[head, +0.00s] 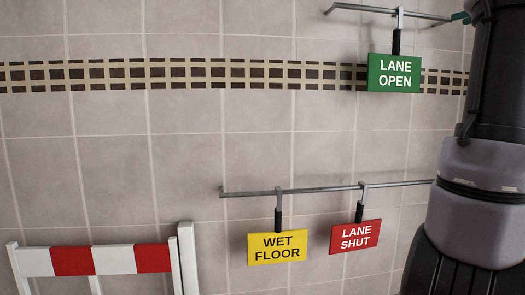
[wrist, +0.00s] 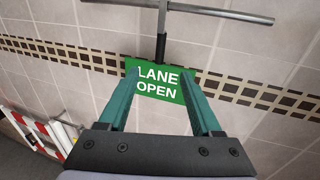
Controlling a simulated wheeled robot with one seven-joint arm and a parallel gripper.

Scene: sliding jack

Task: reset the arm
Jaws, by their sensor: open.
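My gripper (wrist: 159,78) shows in the wrist view with its two teal fingers spread apart and nothing held between them. Beyond the fingertips, the green LANE OPEN sign (wrist: 158,90) hangs by a dark handle from the upper rail (wrist: 205,12). In the head view the green sign (head: 394,73) hangs from the same rail (head: 430,15) at upper right. A small teal part of my gripper (head: 462,17) shows to the right of it, apart from the sign. My arm fills the right edge and hides most of the gripper there.
A lower rail (head: 320,189) holds a yellow WET FLOOR sign (head: 277,247) and a red LANE SHUT sign (head: 355,236). A red and white barrier (head: 115,259) stands at lower left. The tiled wall is bare at upper left.

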